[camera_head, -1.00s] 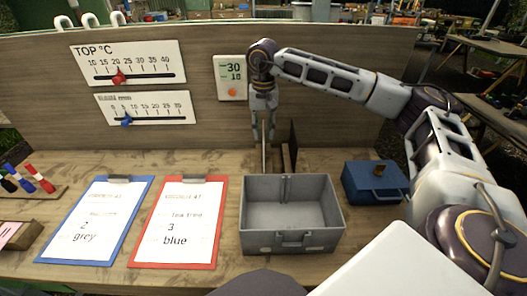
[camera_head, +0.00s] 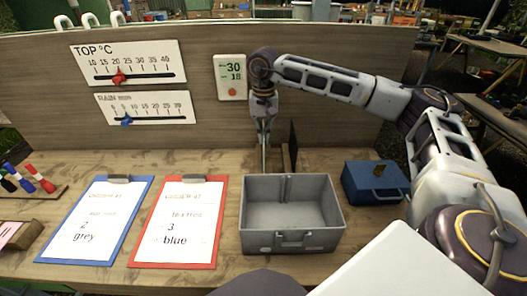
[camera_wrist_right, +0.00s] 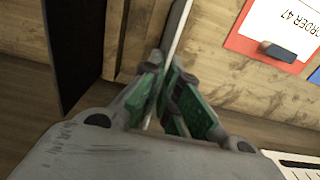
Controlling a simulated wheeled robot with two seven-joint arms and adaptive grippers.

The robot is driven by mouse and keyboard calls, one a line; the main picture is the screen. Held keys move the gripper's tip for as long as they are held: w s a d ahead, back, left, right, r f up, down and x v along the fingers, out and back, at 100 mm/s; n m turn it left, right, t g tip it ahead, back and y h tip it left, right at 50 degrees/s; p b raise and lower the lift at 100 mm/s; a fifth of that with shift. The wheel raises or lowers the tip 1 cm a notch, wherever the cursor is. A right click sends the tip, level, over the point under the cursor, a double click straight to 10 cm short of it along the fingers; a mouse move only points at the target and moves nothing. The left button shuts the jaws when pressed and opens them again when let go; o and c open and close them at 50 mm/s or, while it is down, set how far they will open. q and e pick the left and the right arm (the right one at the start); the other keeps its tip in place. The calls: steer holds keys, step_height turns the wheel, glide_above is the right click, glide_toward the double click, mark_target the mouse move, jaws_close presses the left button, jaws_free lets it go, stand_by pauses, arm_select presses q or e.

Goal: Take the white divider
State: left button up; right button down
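The white divider (camera_head: 264,158) stands upright and nearly edge-on in a wooden holder at the back of the table. It also shows as a pale strip in the right wrist view (camera_wrist_right: 178,32). My right gripper (camera_head: 264,138) points down over it, with its green-padded fingers (camera_wrist_right: 163,100) closed on the strip from both sides. The fingers hide part of the divider. My left gripper is in neither view.
A dark divider (camera_head: 293,140) stands just right of the white one. An empty grey box (camera_head: 291,240) is in front. A blue case (camera_head: 374,190) stands to the right, and red (camera_head: 174,265) and blue (camera_head: 75,262) clipboards lie left.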

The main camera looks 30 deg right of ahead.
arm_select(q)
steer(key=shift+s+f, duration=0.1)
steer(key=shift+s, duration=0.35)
arm_select(e)
steer(key=shift+r, duration=0.1)
steer(key=shift+r, duration=0.55)
step_height(320, 180, up, 7)
steer(key=shift+f, duration=0.1)
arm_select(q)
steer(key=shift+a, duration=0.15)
arm_select(e)
steer(key=shift+r, duration=0.95)
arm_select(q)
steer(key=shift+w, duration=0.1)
